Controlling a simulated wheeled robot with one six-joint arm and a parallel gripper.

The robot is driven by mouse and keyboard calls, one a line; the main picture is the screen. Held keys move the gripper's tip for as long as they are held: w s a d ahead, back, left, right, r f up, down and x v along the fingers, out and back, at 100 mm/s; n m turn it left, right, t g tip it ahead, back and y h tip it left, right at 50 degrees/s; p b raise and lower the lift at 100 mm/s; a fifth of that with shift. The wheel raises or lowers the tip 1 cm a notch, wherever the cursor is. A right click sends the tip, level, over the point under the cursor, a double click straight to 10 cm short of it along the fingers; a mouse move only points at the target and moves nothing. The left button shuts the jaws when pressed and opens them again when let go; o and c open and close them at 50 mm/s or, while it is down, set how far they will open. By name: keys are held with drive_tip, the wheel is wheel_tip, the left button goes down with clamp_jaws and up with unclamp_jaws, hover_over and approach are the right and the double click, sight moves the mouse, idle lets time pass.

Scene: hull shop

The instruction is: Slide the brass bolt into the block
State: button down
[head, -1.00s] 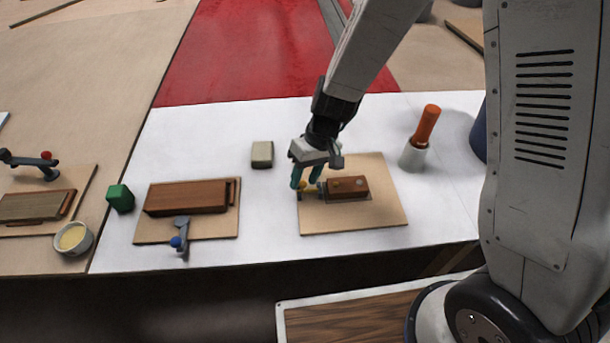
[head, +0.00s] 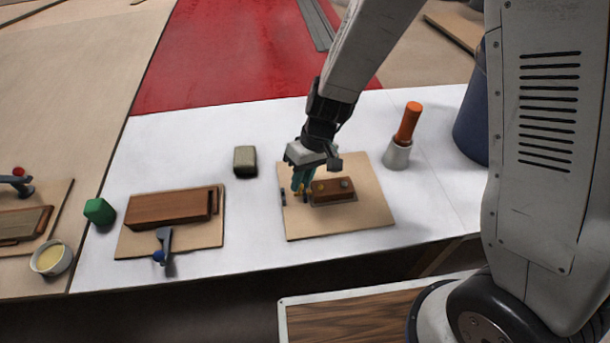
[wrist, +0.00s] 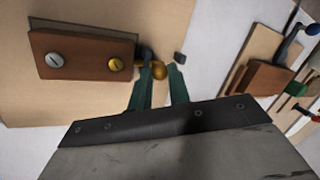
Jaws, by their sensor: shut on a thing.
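The block (head: 330,187) is reddish-brown wood and is fixed on a tan board (head: 345,228); it also shows in the wrist view (wrist: 85,65), with two slotted screw heads on top. My gripper (head: 301,186) is at the block's left end in the head view. Its teal fingers (wrist: 160,85) are shut on the brass bolt (wrist: 158,70), whose round knob shows between and just past the fingertips. The knob is close beside the block's end. The bolt's shaft is mostly hidden, so I cannot tell how far it reaches into the block.
A small dark bracket (head: 283,197) stands on the board left of the knob. A second board (head: 205,240) with a brown block and blue-knobbed lever lies left. A grey-green block (head: 245,161), a green piece (head: 99,211) and an orange-handled tool (head: 407,125) stand on the white surface.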

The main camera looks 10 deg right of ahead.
drive_tip(key=shift+d, duration=0.15)
drive_tip(key=c, duration=1.3)
unclamp_jaws()
drive_tip(key=shift+w+d, duration=0.1)
drive_tip(key=shift+d, duration=0.1)
drive_tip(key=shift+a, duration=0.2)
